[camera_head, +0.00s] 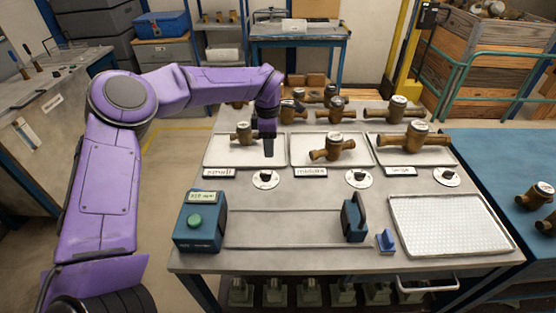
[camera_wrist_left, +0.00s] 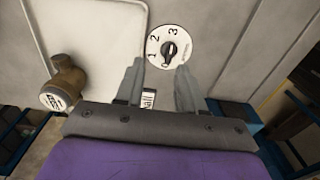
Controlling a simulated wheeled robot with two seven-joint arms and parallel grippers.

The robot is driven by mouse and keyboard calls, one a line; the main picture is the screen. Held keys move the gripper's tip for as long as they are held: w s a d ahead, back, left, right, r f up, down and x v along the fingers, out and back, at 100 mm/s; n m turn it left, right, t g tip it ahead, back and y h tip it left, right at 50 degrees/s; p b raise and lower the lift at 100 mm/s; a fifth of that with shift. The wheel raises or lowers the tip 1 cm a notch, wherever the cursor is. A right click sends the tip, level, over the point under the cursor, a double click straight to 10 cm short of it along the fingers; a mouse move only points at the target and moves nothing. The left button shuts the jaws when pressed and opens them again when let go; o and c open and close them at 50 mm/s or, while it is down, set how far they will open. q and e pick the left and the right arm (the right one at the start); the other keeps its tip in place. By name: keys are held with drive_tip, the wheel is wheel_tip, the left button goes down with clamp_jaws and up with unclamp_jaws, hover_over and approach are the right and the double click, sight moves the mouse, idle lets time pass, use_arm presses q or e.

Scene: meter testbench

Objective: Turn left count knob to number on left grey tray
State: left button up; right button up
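The left count knob (camera_head: 265,179) is a black knob on a round white dial on the bench front, below the left grey tray (camera_head: 215,152). In the left wrist view the knob (camera_wrist_left: 170,50) shows digits 0 to 3 around it; its pointer seems near 0, but is hard to read. One brass meter (camera_head: 243,133) lies on that tray; the meter also shows in the left wrist view (camera_wrist_left: 65,82). My left gripper (camera_head: 268,148) hangs over the tray's right part. In the wrist view its fingers (camera_wrist_left: 160,72) are apart and empty, with the knob just beyond their tips. My right gripper is out of view.
Two more grey trays with brass meters stand to the right, with another dial (camera_head: 359,179) in front. A teal box with a green button (camera_head: 195,221) stands front left. An empty white tray (camera_head: 450,225) lies front right. More meters stand behind the trays.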

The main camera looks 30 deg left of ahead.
sight(265, 174)
use_arm(q)
drive_tip(key=s+f, duration=0.1)
drive_tip(key=f+p, duration=0.1)
drive_tip(key=shift+s+f, duration=0.35)
drive_tip(key=shift+f, duration=0.05)
drive_tip(key=s+f+p, duration=0.1)
drive_tip(key=s+f, duration=0.2)
drive_tip(key=shift+a+f, duration=0.15)
drive_tip(key=w+f, duration=0.3)
drive_tip(key=shift+p, duration=0.3)
drive_tip(key=shift+s, duration=0.15)
drive_tip(key=shift+s+r, duration=0.25)
drive_tip(key=c, duration=0.3)
drive_tip(key=shift+s, duration=0.15)
clamp_jaws()
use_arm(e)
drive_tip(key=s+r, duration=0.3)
